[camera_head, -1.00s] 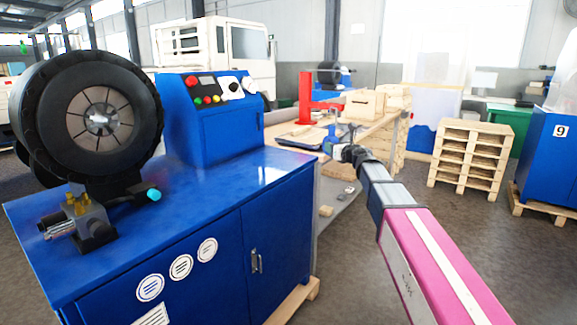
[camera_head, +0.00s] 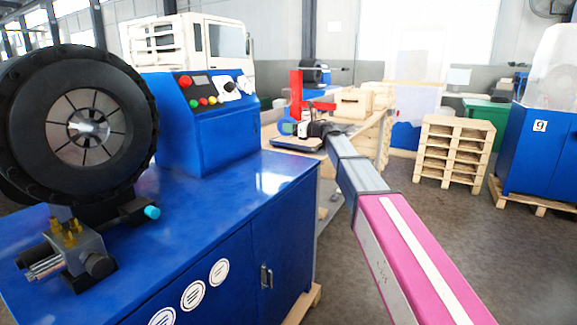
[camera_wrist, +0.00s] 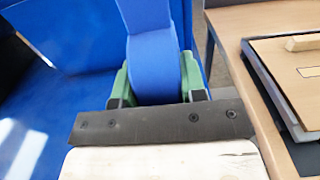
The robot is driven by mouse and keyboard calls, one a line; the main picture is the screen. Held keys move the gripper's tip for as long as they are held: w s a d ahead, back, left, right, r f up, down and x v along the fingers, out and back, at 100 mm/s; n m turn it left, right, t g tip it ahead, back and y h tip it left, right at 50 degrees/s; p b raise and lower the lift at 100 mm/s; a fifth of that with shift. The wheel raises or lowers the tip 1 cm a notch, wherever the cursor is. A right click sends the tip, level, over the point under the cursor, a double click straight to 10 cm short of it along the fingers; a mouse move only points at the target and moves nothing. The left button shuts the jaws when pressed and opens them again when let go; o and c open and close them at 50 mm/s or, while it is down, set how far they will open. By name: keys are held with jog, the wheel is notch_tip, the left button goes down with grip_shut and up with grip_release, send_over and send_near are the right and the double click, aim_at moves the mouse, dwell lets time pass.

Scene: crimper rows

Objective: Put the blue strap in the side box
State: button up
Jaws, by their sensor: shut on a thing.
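The blue strap (camera_wrist: 152,62) stands up between the green fingers of my gripper (camera_wrist: 157,92) in the wrist view. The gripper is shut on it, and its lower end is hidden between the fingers. In the head view the strap (camera_head: 287,126) is a small blue patch at the end of my arm, in front of the wooden bench. Two light wooden boxes stand on that bench, a nearer one (camera_head: 352,104) and one behind it (camera_head: 380,93). I cannot tell which is the side box. Both are to the right of and beyond the gripper.
A dark tray (camera_head: 297,144) lies on the bench below the gripper; a dark tray edge (camera_wrist: 283,97) also shows right in the wrist view. A red stand (camera_head: 296,90) rises behind. A blue crimping machine (camera_head: 215,195) fills the left. Pallets (camera_head: 451,150) stand on the floor at right.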

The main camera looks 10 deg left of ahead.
jog(key=s+d+f, duration=0.1)
jog(key=s+f, duration=0.1)
jog(key=s, duration=0.1)
jog(key=s+d+f, duration=0.2)
jog(key=s, duration=0.2)
jog(key=s+d+f, duration=0.1)
jog(key=s+f, duration=0.1)
jog(key=s, duration=0.1)
jog(key=shift+s+d+f, duration=0.15)
jog(key=shift+s+f, duration=0.05)
jog(key=shift+f, duration=2.15)
jog(key=o, duration=1.1)
jog(key=shift+f, duration=0.1)
jog(key=v, duration=1.2)
